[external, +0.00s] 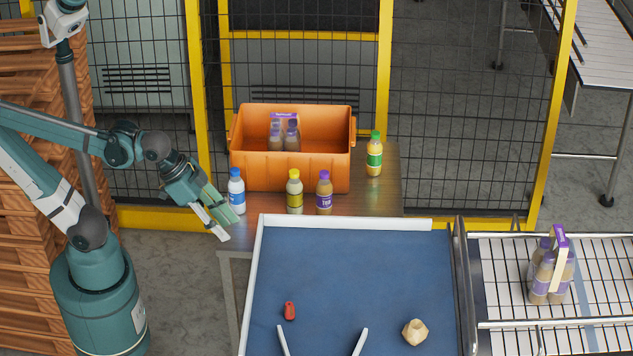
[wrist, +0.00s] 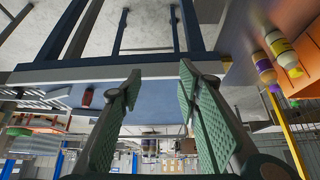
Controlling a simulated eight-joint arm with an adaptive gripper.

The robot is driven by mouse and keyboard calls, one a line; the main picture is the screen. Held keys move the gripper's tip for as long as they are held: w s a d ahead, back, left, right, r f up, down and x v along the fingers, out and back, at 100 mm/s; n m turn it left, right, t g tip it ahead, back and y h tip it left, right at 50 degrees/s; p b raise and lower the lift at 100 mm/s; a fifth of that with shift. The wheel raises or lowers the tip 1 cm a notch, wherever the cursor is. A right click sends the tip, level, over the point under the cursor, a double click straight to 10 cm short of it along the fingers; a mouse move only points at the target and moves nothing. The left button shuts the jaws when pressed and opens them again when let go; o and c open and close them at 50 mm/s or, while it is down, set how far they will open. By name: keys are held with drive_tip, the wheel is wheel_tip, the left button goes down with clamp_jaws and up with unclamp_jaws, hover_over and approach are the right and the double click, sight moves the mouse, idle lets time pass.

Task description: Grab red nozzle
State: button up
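The red nozzle (external: 290,311) lies on the blue tray surface, left of its middle in the external view. In the wrist view the red nozzle (wrist: 87,97) is small, left of the left finger. My gripper (external: 225,230) is above and left of the tray's far left corner, well apart from the nozzle. In the wrist view my gripper (wrist: 160,76) has its two green ribbed fingers spread, with nothing between them.
The blue tray (external: 350,270) has a white rim and holds a beige faceted piece (external: 415,332) and two white bars. Behind stand an orange crate (external: 290,172) and several bottles, one blue-capped (external: 236,192) near my gripper. A wire rack (external: 600,290) is at right.

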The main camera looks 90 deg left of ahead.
drive_tip(key=w+d+r+m+g+h+p, duration=0.1)
drive_tip(key=w+d+r+m+g+p, duration=0.25)
drive_tip(key=w+d, duration=0.65)
drive_tip(key=m+g+p, duration=0.2)
drive_tip(key=m+p, duration=0.1)
drive_tip(key=m, duration=0.2)
hover_over(289, 304)
drive_tip(key=a, duration=0.1)
drive_tip(key=shift+s+f, duration=0.2)
drive_tip(key=shift+f, duration=0.5)
drive_tip(key=shift+s+f, duration=0.15)
drive_tip(key=shift+f, duration=0.55)
drive_tip(key=shift+w+d+f, duration=0.1)
drive_tip(key=shift+d+f, duration=0.05)
drive_tip(key=shift+f, duration=1.1)
drive_tip(key=shift+f, duration=0.15)
drive_tip(key=shift+w+d+f, duration=0.15)
drive_tip(key=shift+d+f, duration=0.05)
drive_tip(key=shift+f, duration=1)
drive_tip(key=shift+w+d+f, duration=0.1)
drive_tip(key=shift+d+f, duration=0.05)
drive_tip(key=shift+f, duration=1.05)
